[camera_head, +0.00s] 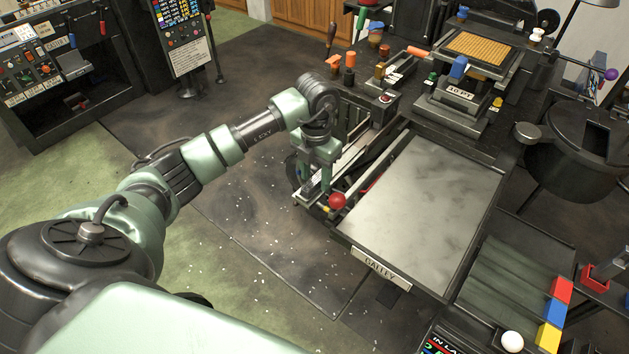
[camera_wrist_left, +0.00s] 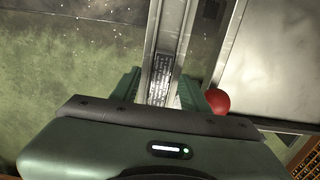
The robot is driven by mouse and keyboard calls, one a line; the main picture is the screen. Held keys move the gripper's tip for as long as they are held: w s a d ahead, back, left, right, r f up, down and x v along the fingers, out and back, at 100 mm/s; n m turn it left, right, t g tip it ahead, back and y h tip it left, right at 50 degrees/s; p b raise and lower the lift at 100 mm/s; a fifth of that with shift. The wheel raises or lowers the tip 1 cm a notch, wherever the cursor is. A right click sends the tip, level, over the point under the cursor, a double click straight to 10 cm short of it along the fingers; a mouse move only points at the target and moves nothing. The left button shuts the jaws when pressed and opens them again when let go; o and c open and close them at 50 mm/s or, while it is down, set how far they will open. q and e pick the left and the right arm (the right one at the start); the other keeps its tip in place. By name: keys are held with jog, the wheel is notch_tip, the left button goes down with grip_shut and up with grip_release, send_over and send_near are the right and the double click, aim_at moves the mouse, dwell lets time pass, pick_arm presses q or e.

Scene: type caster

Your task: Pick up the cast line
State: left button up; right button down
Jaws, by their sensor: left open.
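The cast line (camera_wrist_left: 161,80) shows in the left wrist view as a narrow dark grey strip with rows of small raised letters. It lies lengthwise in a bright metal channel (camera_wrist_left: 178,40). My left gripper (camera_wrist_left: 158,92) is open, with one green finger on each side of the channel and of the line. Whether the fingers touch either cannot be told. In the head view my left gripper (camera_head: 318,194) points down at the near end of the channel, left of the galley table, and the line is hidden there. My right gripper is not in view.
A red ball knob (camera_head: 337,201) stands close to the right of my left gripper. The galley table (camera_head: 425,205) with its pale, bare top lies to the right. Floor left of the gripper is open, with small scraps.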

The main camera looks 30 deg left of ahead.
pick_arm(q)
jog(key=shift+c, duration=0.3)
grip_shut()
dwell(1.1)
